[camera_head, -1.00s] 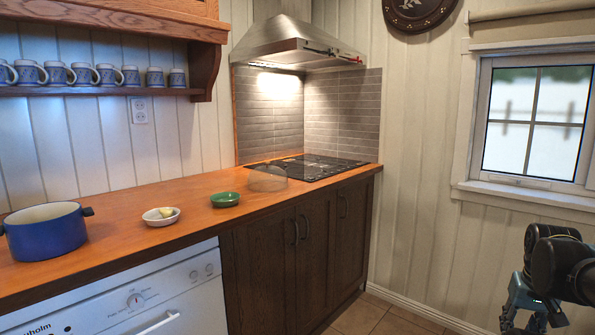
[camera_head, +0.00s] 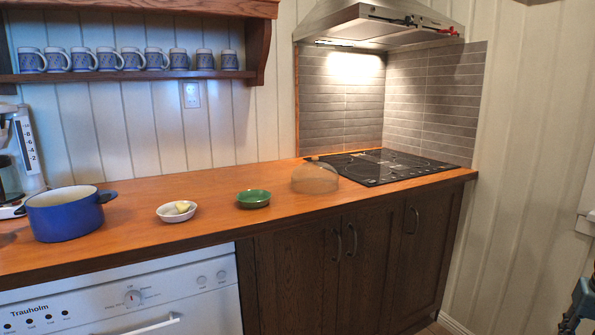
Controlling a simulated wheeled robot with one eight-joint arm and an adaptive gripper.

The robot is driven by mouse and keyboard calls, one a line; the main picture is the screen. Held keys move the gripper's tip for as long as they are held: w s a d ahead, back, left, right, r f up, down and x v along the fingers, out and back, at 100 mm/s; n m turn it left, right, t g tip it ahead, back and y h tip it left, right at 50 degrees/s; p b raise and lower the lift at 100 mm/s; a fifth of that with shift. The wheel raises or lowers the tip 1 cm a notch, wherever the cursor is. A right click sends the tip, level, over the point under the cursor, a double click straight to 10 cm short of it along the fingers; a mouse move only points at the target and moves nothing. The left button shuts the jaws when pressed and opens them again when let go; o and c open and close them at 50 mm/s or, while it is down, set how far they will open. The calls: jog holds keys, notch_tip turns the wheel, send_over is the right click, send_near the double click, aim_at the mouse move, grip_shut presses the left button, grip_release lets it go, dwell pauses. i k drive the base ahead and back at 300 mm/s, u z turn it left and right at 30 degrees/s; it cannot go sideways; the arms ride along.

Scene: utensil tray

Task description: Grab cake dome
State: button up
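A see-through, brownish cake dome (camera_head: 315,178) stands on the wooden counter, just left of the black cooktop and right of the green bowl. My gripper is at the far right edge of the view, low down, beside the cupboards and well apart from the dome. Only a small blue-grey part of it (camera_head: 580,305) shows and the rest is cut off by the frame. I cannot tell whether it is open or shut.
The wooden counter (camera_head: 130,205) also holds a green bowl (camera_head: 253,199), a white dish (camera_head: 171,213), a blue pot (camera_head: 65,216) and a coffee maker (camera_head: 22,150). The black cooktop (camera_head: 385,167) lies right of the dome, under the range hood (camera_head: 375,25). Mugs line the shelf above.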

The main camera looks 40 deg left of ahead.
aim_at(315, 177)
jog(key=u, duration=0.55)
jog(key=i, duration=0.85)
jog(key=u, duration=0.55)
